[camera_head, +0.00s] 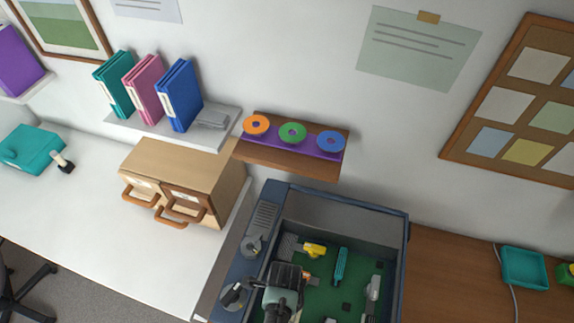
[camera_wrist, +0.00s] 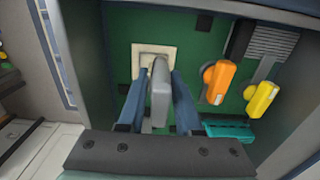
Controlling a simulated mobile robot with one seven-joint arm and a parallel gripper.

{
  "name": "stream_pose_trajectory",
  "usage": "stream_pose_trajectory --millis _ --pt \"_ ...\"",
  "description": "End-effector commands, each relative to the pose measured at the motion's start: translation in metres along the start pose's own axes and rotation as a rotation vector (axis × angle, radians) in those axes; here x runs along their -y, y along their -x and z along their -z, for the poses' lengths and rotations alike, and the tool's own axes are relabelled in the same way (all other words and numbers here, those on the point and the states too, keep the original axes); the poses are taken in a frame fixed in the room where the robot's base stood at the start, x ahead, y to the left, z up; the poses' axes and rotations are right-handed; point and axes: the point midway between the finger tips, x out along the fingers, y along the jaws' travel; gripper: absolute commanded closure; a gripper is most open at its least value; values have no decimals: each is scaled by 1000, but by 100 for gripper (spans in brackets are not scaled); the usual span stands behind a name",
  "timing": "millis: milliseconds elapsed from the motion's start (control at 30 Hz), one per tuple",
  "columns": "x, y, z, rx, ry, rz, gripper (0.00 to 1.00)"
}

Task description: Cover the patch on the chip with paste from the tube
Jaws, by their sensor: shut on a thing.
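A cream square chip (camera_wrist: 142,50) sits on a green board (camera_wrist: 115,32) in the wrist view. The tube (camera_wrist: 160,92) is grey, and its narrow end overlaps the chip's lower right part in the picture. My gripper (camera_wrist: 158,100) has its two blue fingers shut on the tube, one on each side. I cannot tell whether the tube's tip touches the chip. The tube hides part of the chip, and I cannot make out how much paste is on the patch. In the head view my arm hides the chip.
The board lies in a deep open case (camera_head: 408,250) with raised walls. An orange part (camera_wrist: 218,82), a yellow part (camera_wrist: 261,99) and a teal part (camera_wrist: 228,130) stand on the right in the wrist view. A shelf (camera_head: 290,155) with coloured rings hangs behind the case.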

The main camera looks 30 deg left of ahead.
Motion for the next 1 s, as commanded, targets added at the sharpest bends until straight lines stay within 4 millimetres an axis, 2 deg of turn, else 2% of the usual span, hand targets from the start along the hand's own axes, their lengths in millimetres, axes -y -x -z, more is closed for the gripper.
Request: stream_pose_trajectory --millis 433,867,1000 --pt "12 1 0 1 0 0 100" --pt "-11 2 0 0 0 -2 100" --pt "-12 0 0 0 0 0 100"
